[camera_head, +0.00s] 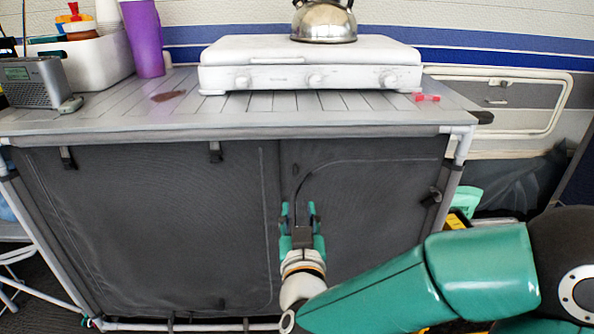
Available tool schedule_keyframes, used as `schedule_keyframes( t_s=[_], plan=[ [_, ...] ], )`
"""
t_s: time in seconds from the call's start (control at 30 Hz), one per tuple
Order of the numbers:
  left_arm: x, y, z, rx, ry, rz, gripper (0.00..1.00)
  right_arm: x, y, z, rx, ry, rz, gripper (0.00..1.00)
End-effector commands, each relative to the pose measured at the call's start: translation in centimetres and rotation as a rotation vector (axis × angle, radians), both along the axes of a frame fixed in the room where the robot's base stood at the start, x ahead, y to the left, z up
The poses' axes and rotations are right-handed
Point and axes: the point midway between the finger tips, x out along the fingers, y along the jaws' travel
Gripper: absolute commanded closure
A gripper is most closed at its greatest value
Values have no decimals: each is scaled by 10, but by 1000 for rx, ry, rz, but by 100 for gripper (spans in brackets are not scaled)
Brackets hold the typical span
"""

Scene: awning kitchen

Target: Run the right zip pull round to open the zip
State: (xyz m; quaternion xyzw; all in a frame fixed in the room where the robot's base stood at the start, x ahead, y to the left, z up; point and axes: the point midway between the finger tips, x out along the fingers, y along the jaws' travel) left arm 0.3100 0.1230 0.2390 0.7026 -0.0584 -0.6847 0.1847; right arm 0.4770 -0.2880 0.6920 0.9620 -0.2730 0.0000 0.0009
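The grey fabric front (150,225) of the kitchen stand hangs below the worktop. On its right panel, a curved zip line (345,162) runs along the top, bends at the upper left and drops towards my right gripper (301,212). I see nothing held. What lies behind the fingers is hidden. My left gripper is out of view.
A white stove (310,65) with a kettle (324,22) stands on the slatted worktop (130,115). A radio (38,83), a purple cup (143,40) and a white bin (85,62) stand at the left. A strap (432,196) hangs by the stand's right leg (452,180).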

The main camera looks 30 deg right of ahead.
Motion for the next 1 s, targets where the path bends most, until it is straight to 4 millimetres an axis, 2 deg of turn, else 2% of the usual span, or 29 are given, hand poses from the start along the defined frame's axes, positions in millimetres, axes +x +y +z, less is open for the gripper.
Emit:
schedule_keyframes(
  t_s=[0.03, 0.43, 0.57, 0.8, 1.0],
  plan=[
    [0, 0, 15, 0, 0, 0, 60, 4, -3, 7, -3, 7, -4, 64],
    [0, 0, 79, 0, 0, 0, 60, 25, -16, 7, -1, 8, 0, 64],
    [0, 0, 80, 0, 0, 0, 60, 48, -31, 2, 3, -1, -4, 64],
    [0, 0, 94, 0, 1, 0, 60, 91, -56, 2, 2, 1, 0, 64],
    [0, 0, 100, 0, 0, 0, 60, 113, -69, 1, 2, 0, 1, 64]
  ],
)
